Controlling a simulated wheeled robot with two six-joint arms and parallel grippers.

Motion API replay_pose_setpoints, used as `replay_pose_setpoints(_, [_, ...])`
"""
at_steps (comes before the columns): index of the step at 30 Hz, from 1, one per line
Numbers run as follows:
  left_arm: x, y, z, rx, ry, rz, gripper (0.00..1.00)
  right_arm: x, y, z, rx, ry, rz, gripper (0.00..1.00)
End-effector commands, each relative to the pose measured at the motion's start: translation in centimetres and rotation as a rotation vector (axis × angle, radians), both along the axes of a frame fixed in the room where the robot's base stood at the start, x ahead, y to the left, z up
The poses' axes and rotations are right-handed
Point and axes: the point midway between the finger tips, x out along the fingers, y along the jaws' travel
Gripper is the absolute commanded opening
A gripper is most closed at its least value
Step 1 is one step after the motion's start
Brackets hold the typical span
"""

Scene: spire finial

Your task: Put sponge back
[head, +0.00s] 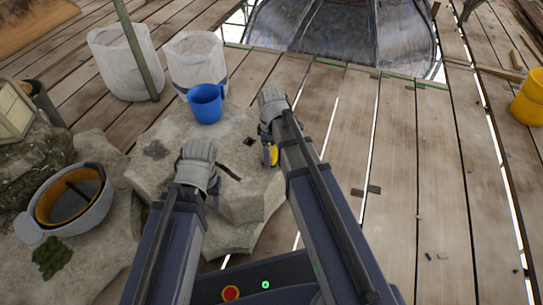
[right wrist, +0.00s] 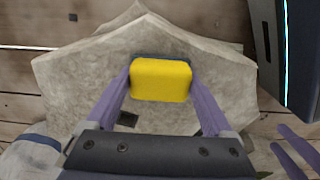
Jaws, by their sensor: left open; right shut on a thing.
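The yellow sponge (right wrist: 160,80) is between the two purple fingers of my right gripper (right wrist: 161,85), which is shut on it above the pale stone block. In the head view a small yellow part of the sponge (head: 271,155) shows beside my right gripper (head: 267,148); the rest is hidden by the arm. My left gripper (head: 213,200) is open over the stone, left of the right one, its fingers mostly hidden by its own wrist. A blue mug (head: 206,104) stands upright on the stone (head: 150,180), beyond both grippers.
Two whitish buckets (head: 125,62) stand behind the stone, with a pole in front of one. A grey helmet-like bowl (head: 75,200) lies at the left. A yellow bucket (head: 528,98) stands at the far right. The plank floor (head: 430,190) at the right is mostly clear, with gaps.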

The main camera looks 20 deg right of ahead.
Motion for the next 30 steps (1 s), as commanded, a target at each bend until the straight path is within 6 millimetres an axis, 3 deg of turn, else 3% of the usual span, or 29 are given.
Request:
replay_pose_setpoints(10, [0.0,0.0,-0.4,0.0,0.0,0.0,0.5,0.0,0.0,-0.3,0.0,0.0,0.0,0.2])
replay_pose_setpoints(11, [0.0,0.0,-0.2,0.0,0.0,0.0,0.5,0.0,0.0,-0.2,0.0,0.0,0.0,0.89])
replay_pose_setpoints(14, [0.0,0.0,-0.2,0.0,0.0,0.0,0.5,0.0,0.0,-0.2,0.0,0.0,0.0,1.0])
replay_pose_setpoints(23, [0.0,0.0,-0.1,0.0,0.0,0.0,0.5,0.0,0.0,-0.1,0.0,0.0,0.0,1.0])
replay_pose_setpoints(30, [0.0,0.0,1.3,0.0,0.001,0.0,0.5,0.0,0.0,1.3,0.0,0.0,0.0,1.0])
